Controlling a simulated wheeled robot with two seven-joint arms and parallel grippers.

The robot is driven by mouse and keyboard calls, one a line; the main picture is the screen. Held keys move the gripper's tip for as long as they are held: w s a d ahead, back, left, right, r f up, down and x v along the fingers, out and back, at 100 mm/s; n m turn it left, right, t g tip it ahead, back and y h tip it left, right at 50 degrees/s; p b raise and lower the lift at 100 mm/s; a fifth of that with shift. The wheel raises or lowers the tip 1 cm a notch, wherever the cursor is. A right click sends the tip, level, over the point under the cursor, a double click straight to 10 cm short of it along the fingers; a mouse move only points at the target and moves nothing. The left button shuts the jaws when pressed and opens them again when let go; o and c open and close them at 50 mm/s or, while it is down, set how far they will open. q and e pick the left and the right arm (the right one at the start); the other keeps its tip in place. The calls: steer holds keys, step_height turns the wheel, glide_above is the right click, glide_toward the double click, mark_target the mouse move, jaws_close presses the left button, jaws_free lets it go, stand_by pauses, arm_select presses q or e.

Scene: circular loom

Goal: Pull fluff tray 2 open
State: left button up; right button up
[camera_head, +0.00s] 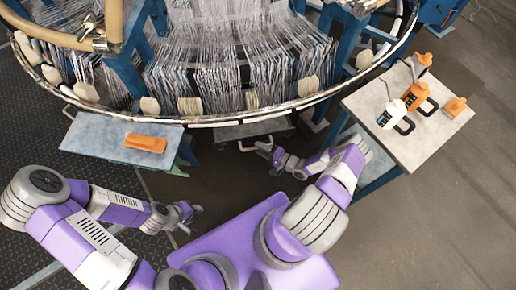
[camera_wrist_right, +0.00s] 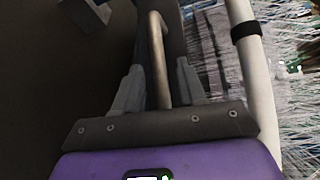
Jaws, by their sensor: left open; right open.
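A grey tray (camera_head: 228,132), which I take for fluff tray 2, sits low under the loom's front rim. No number on it is readable. My right gripper (camera_head: 263,149) is just in front of it, by the right part of its handle. In the right wrist view, a bar-shaped handle (camera_wrist_right: 156,45) runs between the two open fingers of my right gripper (camera_wrist_right: 160,85). I cannot tell whether either finger touches it. My left gripper (camera_head: 194,211) is open and empty over the floor, left of centre and away from the tray.
The circular loom (camera_head: 240,50) with white threads fills the top. A blue-grey side table (camera_head: 95,138) at left bears an orange block (camera_head: 145,143). A table (camera_head: 430,148) at right holds bottles and orange items. The floor at lower right is clear.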

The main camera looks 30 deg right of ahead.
steer(key=shift+x, duration=0.8)
jaws_close()
